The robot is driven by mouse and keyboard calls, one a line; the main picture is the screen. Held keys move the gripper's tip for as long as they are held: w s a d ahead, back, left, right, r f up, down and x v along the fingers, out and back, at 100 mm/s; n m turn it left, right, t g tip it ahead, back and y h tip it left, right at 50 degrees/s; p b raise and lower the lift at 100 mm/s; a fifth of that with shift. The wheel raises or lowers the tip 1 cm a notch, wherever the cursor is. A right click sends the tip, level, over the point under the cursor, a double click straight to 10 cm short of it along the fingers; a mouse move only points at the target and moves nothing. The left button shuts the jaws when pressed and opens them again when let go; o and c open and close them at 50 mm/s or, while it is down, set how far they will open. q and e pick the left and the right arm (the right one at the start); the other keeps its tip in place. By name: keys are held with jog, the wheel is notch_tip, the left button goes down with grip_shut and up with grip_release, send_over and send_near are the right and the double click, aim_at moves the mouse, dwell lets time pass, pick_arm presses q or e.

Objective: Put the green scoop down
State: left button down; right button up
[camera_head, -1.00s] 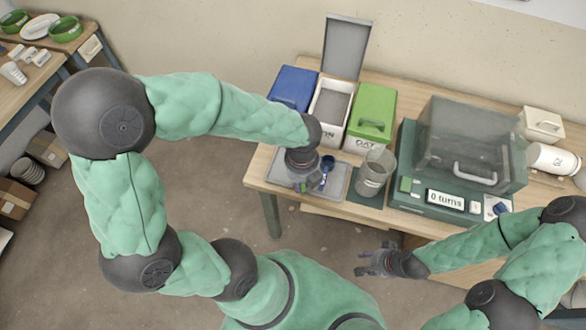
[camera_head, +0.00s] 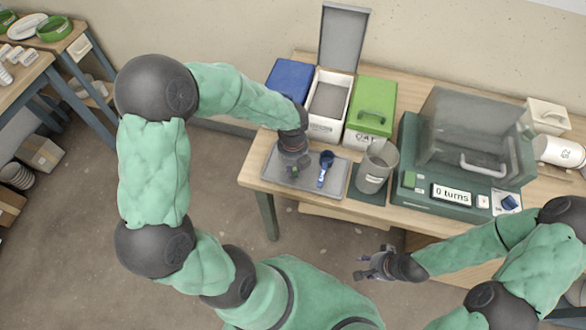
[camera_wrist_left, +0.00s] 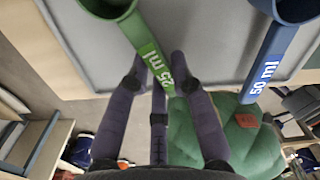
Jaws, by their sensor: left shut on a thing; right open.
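The green scoop (camera_wrist_left: 128,22), marked 25 ml, has its handle between the fingers of my left gripper (camera_wrist_left: 163,75) in the left wrist view. The gripper is shut on it over the grey tray (camera_wrist_left: 205,60). In the head view my left gripper (camera_head: 292,172) is over the left part of the tray (camera_head: 334,190) and mostly hides the scoop. I cannot tell whether the scoop touches the tray. A blue scoop (camera_head: 325,167), marked 50 ml, lies on the tray to the right; it also shows in the left wrist view (camera_wrist_left: 270,62). My right gripper (camera_head: 370,266) is open and empty, in front of the table.
Behind the tray stand a blue bin (camera_head: 285,82), an open white bin (camera_head: 325,127) with its lid raised, and a green-lidded bin (camera_head: 372,95).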

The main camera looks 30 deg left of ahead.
pick_arm(q)
jog(key=shift+f, duration=0.1)
jog(key=shift+f, duration=0.2)
jog(key=c, duration=1.1)
grip_release()
jog(key=shift+r+p, duration=2.35)
jog(key=shift+r, duration=3.85)
